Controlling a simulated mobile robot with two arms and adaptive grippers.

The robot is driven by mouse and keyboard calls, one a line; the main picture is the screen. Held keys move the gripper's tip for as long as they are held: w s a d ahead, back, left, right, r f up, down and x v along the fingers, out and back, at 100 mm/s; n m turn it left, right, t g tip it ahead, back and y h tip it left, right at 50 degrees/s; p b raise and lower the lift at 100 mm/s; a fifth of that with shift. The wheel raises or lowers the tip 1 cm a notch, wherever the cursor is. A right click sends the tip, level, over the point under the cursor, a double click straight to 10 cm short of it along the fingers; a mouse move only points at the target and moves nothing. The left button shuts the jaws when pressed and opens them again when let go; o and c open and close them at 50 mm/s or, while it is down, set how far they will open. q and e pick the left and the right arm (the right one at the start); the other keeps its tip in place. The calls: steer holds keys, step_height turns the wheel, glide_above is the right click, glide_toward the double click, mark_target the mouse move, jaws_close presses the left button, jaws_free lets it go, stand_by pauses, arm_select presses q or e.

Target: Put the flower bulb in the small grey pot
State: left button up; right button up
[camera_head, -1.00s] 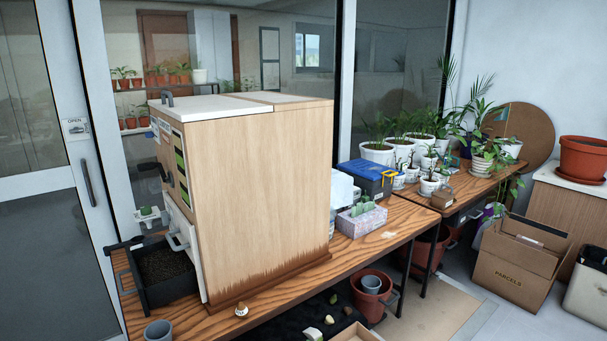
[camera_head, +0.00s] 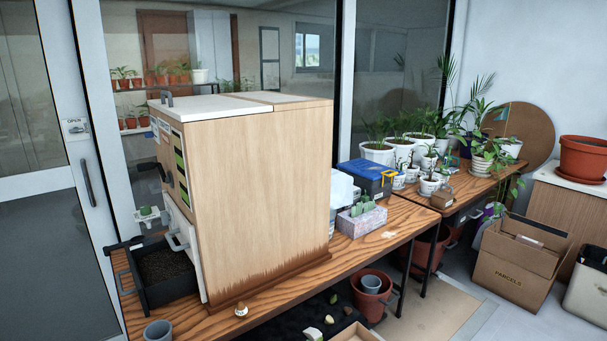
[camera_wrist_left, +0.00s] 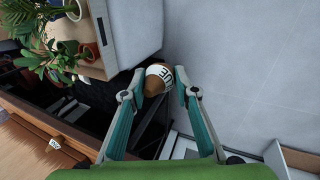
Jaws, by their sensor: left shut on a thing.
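In the left wrist view my left gripper (camera_wrist_left: 157,82) is shut on a rounded brown and white thing with dark letters on it, which looks like a labelled flower bulb (camera_wrist_left: 154,84). The fingertips press on it from both sides. No gripper shows in the head view. A small grey pot (camera_head: 158,331) stands on the bench at the bottom left of the head view, cut by the frame edge. Another grey pot (camera_head: 371,283) sits inside a terracotta pot below the bench.
A tall wooden cabinet (camera_head: 262,200) stands on the wooden bench (camera_head: 392,236). A black soil tray (camera_head: 168,295) is left of it. A small pale thing (camera_head: 241,310) lies at the bench's front. Several bulb-like things lie on a black mat (camera_head: 290,327) below. A parcels box (camera_head: 508,285) stands right.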

arm_select(q)
steer(key=w+d+r+n, duration=0.2)
steer(key=w+d+r, duration=0.6)
steer(key=d+r, duration=0.55)
steer(key=s+a+r+m+g, duration=0.1)
steer(key=a+r+m, duration=0.35)
steer(key=r, duration=0.65)
steer(key=s+d+r+m+g, duration=0.1)
steer(key=s+r+m, duration=0.1)
steer(key=s, duration=0.3)
steer(key=s+d+r+m+g+h, duration=0.1)
steer(key=s+d+r+m, duration=0.1)
steer(key=s+m, duration=0.2)
steer(key=s, duration=0.2)
steer(key=shift+s+r, duration=0.3)
steer(key=shift+r, duration=0.05)
